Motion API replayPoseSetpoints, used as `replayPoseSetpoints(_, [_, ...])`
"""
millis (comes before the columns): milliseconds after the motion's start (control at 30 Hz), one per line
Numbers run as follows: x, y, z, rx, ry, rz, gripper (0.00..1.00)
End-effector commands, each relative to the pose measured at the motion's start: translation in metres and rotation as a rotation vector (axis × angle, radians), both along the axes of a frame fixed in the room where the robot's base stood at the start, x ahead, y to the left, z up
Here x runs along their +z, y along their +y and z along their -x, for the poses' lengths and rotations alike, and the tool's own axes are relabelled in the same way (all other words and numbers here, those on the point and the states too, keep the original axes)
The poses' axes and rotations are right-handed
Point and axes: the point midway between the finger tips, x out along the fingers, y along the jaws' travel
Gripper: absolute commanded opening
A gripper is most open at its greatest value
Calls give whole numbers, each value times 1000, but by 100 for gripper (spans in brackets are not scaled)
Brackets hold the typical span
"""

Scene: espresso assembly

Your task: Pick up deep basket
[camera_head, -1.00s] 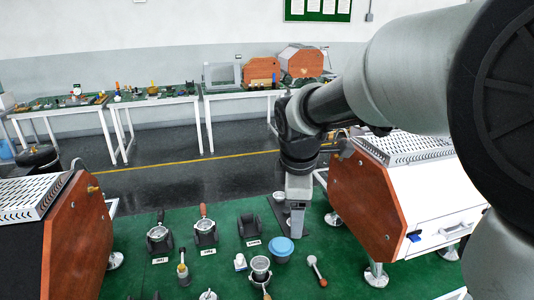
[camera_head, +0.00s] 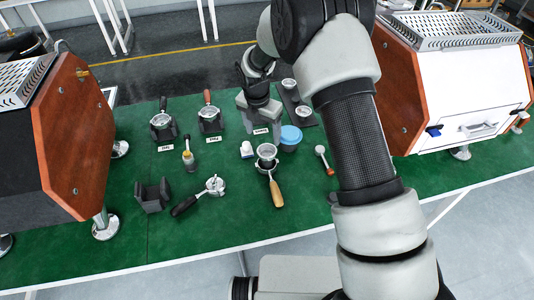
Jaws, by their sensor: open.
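Two small silver baskets sit on a black tray (camera_head: 296,98) at the back of the green mat. One basket (camera_head: 289,84) is at the far end, the other basket (camera_head: 304,116) at the near end. I cannot tell from this view which is the deep one. My gripper (camera_head: 258,118) points down just left of the tray, in front of or over a labelled black holder. It is open and holds nothing visible. My arm passes close to the right of the tray.
A blue round container (camera_head: 290,138) stands just in front of the tray. A portafilter with a wooden handle (camera_head: 270,170) lies near the mat's middle. Wood-sided machines stand left (camera_head: 75,135) and right (camera_head: 450,90).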

Motion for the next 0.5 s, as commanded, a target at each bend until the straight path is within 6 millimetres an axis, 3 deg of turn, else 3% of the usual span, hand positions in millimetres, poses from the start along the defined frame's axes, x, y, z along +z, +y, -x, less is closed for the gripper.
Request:
replayPoseSetpoints(100, [-23,-2,-3,0,1,2,71])
replayPoseSetpoints(367, [-42,-4,-5,-2,0,1,71])
replayPoseSetpoints(500, [-61,-8,-4,-1,2,2,71])
